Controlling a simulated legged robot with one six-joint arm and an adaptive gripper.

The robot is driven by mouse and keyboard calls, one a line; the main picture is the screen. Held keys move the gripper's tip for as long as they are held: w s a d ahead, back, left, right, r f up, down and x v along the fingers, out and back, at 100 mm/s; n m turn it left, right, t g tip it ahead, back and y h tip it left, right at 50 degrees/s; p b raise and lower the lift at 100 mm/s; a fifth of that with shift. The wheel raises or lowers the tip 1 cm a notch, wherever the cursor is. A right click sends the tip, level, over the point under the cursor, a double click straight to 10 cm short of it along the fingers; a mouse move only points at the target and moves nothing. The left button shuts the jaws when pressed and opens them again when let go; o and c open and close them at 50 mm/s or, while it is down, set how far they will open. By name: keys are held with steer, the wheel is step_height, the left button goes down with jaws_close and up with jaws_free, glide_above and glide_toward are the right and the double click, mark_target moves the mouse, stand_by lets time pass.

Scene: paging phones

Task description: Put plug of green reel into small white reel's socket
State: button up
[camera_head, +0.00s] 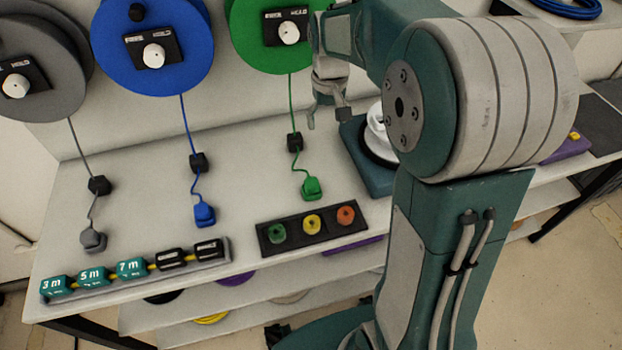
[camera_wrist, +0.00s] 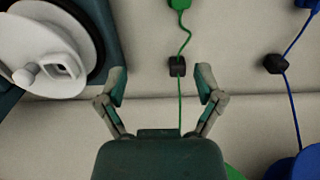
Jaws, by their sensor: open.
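The green reel (camera_head: 262,40) is mounted at the back of the bench. Its green cable runs down through a black block (camera_head: 294,142) to the green plug (camera_head: 311,188), which lies on the bench top. In the wrist view the black block (camera_wrist: 177,66) is ahead of the fingers and the plug (camera_wrist: 180,4) is cut by the top edge. The small white reel (camera_head: 378,133) is partly hidden behind my arm; in the wrist view it (camera_wrist: 50,60) shows a square socket (camera_wrist: 66,66). My gripper (camera_head: 328,114) is open and empty above the bench, its fingers on either side of the green cable.
A blue reel (camera_head: 150,75) and a grey reel (camera_head: 38,50) stand left of the green one, with a blue plug (camera_head: 204,212) and a grey plug (camera_head: 92,239).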

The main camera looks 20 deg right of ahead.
glide_toward(311, 182)
step_height(311, 182, down, 9)
steer(key=shift+d+f, duration=0.1)
stand_by(0.5)
steer(key=c, duration=1)
step_height(311, 182, up, 23)
steer(key=shift+r, duration=0.1)
stand_by(2.2)
